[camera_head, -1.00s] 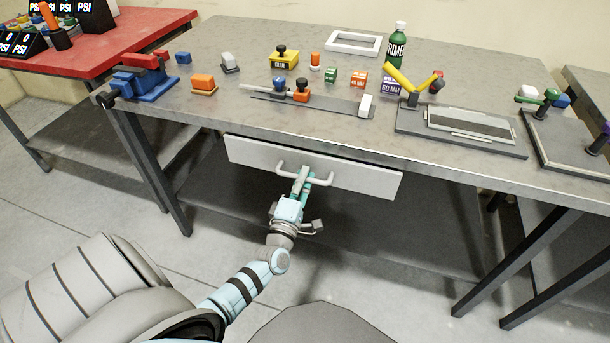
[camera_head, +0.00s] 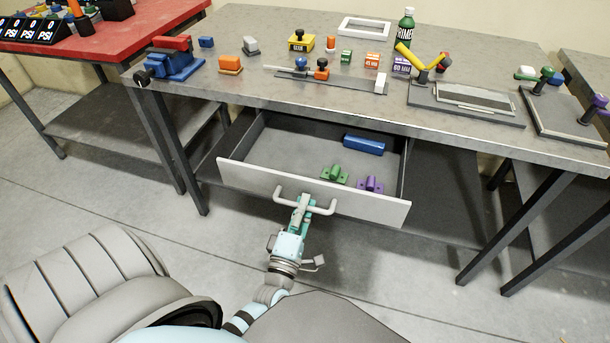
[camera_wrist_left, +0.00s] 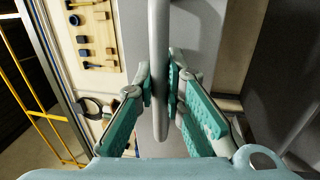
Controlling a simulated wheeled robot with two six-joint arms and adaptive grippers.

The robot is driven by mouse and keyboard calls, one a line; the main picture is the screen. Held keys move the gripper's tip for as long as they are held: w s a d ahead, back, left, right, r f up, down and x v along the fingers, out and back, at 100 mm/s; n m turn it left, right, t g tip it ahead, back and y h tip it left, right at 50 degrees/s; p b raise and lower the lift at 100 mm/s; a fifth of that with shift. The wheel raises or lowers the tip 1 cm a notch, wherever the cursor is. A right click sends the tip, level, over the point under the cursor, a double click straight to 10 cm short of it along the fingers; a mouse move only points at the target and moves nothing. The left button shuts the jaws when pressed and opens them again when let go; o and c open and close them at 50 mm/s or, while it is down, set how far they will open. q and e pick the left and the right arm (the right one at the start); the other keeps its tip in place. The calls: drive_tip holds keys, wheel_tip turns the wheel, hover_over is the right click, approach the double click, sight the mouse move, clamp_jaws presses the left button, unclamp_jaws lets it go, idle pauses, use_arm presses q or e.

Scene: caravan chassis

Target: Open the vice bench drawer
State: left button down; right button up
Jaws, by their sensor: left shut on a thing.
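The vice bench drawer (camera_head: 240,176) is pulled out from under the grey bench top, and its inside shows. Its white front carries a pale bar handle (camera_head: 320,209). My left gripper (camera_head: 303,203) is shut on the handle near its middle. In the left wrist view the handle (camera_wrist_left: 159,60) runs between the two green-padded fingers of the gripper (camera_wrist_left: 160,95). Inside the drawer lie a blue block (camera_head: 364,144), a green part (camera_head: 334,175) and a purple part (camera_head: 370,185). The red and blue vice (camera_head: 172,60) stands on the bench's left corner. My right gripper is not in view.
The bench top (camera_head: 300,97) holds several small coloured blocks, a green bottle (camera_head: 406,28) and a grey plate fixture (camera_head: 468,100). A red table (camera_head: 140,25) stands at the left. Bench legs (camera_head: 500,215) stand right of the drawer. The floor in front is clear.

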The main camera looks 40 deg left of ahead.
use_arm(q)
drive_tip(key=shift+s+d, duration=0.15)
drive_tip(key=shift+s, duration=0.3)
drive_tip(key=c, duration=1.7)
unclamp_jaws()
drive_tip(key=shift+o, duration=0.2)
drive_tip(key=shift+r, duration=0.1)
